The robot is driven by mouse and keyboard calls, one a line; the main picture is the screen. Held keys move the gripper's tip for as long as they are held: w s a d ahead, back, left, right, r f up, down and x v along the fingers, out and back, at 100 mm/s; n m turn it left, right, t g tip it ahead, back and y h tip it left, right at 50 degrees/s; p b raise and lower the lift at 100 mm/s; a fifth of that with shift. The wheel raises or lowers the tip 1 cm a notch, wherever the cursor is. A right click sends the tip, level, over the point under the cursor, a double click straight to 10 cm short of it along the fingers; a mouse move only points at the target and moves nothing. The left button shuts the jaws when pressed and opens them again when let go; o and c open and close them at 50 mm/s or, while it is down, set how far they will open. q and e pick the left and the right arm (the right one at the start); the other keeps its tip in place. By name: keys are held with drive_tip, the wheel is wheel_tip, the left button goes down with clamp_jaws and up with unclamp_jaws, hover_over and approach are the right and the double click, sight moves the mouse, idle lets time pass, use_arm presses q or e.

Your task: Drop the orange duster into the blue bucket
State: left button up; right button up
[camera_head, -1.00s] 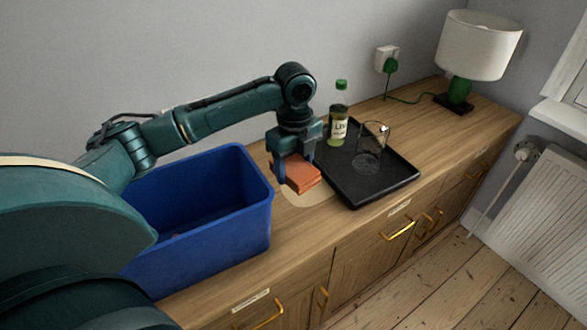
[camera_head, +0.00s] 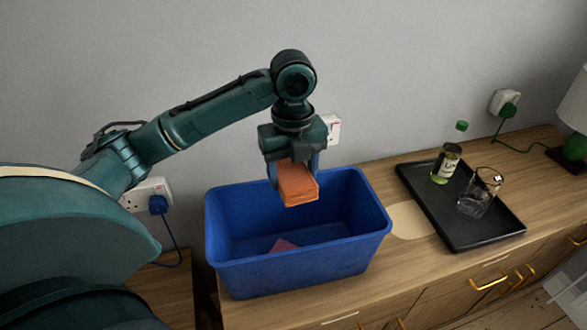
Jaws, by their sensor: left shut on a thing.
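The orange duster (camera_head: 299,187) is a block-shaped thing held in my left gripper (camera_head: 294,178). My left gripper points down and is shut on it. The duster hangs over the opening of the blue bucket (camera_head: 300,274), near its back half, and seems to be above the rim. The blue bucket is a rectangular open tub standing on the wooden cabinet top. A small pinkish-red thing (camera_head: 284,245) lies inside the bucket on its floor. My right gripper is not in view.
A round pale mat (camera_head: 410,221) lies bare between bucket and tray. A white lamp (camera_head: 574,110) stands at the far right. Wall sockets are behind.

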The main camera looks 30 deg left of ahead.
sight(292, 173)
use_arm(q)
drive_tip(key=shift+s+f, duration=0.1)
drive_tip(key=shift+f, duration=2.85)
drive_tip(key=o, duration=1.1)
drive_tip(key=shift+c, duration=0.2)
wheel_tip(292, 173, up, 12)
drive_tip(key=shift+r, duration=0.6)
